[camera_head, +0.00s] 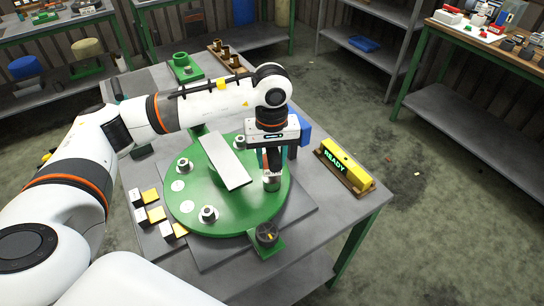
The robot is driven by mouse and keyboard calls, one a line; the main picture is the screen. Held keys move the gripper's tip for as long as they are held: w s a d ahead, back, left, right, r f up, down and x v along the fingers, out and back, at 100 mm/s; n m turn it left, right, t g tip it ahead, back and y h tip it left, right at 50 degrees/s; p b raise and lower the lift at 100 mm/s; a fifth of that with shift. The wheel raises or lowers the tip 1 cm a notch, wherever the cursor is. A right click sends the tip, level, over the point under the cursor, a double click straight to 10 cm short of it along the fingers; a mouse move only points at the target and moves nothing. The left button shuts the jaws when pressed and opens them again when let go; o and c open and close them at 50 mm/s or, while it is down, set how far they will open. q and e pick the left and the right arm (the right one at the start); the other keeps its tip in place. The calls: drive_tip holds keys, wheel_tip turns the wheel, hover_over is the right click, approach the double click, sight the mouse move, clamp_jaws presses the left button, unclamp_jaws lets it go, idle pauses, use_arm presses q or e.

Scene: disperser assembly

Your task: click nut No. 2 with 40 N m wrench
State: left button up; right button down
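A round green plate (185,220) lies on the grey table, with a flat grey bar (224,160) across it. Nuts on studs stand on the plate: one at the left (183,166), one at the back (240,143) and one at the front (208,214). My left gripper (271,168) points down over the plate's right side, at a small metal piece with a reddish band (271,182). Whether its fingers grip that piece is unclear. A yellow unit reading "READY" (345,163) rests on a brown base at the right. No nut numbers are legible. My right gripper is out of view.
A blue block (299,134) shows behind the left gripper. A black knob on a green bracket (267,234) is at the plate's front. Yellow-and-white blocks (155,215) line the left. A green holder (184,66) and brown rack (229,58) stand at the back.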

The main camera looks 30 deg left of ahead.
use_arm(q)
drive_tip(key=shift+r, duration=0.25)
drive_tip(key=shift+r+p, duration=1.2)
drive_tip(key=shift+r, duration=1.15)
drive_tip(key=shift+r, duration=0.1)
